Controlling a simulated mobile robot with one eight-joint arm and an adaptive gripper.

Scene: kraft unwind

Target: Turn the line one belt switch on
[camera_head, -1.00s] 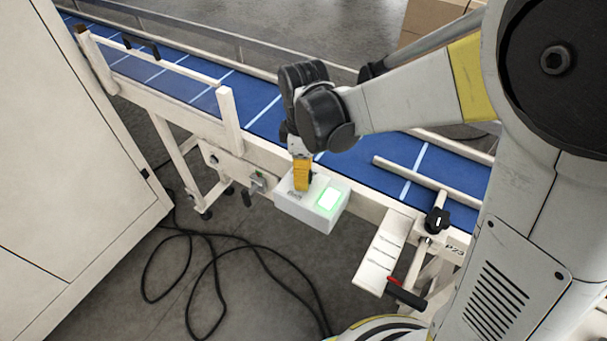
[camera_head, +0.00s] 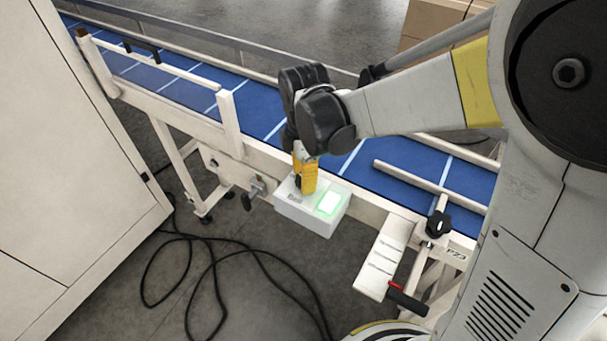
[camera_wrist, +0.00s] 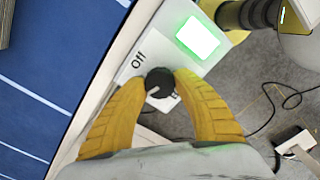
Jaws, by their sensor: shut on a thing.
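The switch box (camera_head: 290,211) is a pale box on the near side rail of the blue belt conveyor. Its top has a square lamp (camera_head: 330,203) lit green, also bright in the wrist view (camera_wrist: 198,37). The black round knob (camera_wrist: 160,80) has a white pointer mark, and an "Off" label (camera_wrist: 138,60) is beside it. My gripper (camera_wrist: 160,86) is shut on the knob, one yellow finger on each side. In the head view my gripper (camera_head: 304,186) points down onto the box top and hides the knob there. Other lettering by the knob is partly hidden.
The blue belt (camera_head: 265,105) with white cross lines runs behind the box. A pale cabinet (camera_head: 70,170) stands at left. A black cable (camera_head: 215,265) lies on the floor. A red-and-black handle (camera_head: 405,298) and a black clamp knob (camera_head: 438,223) are to the right.

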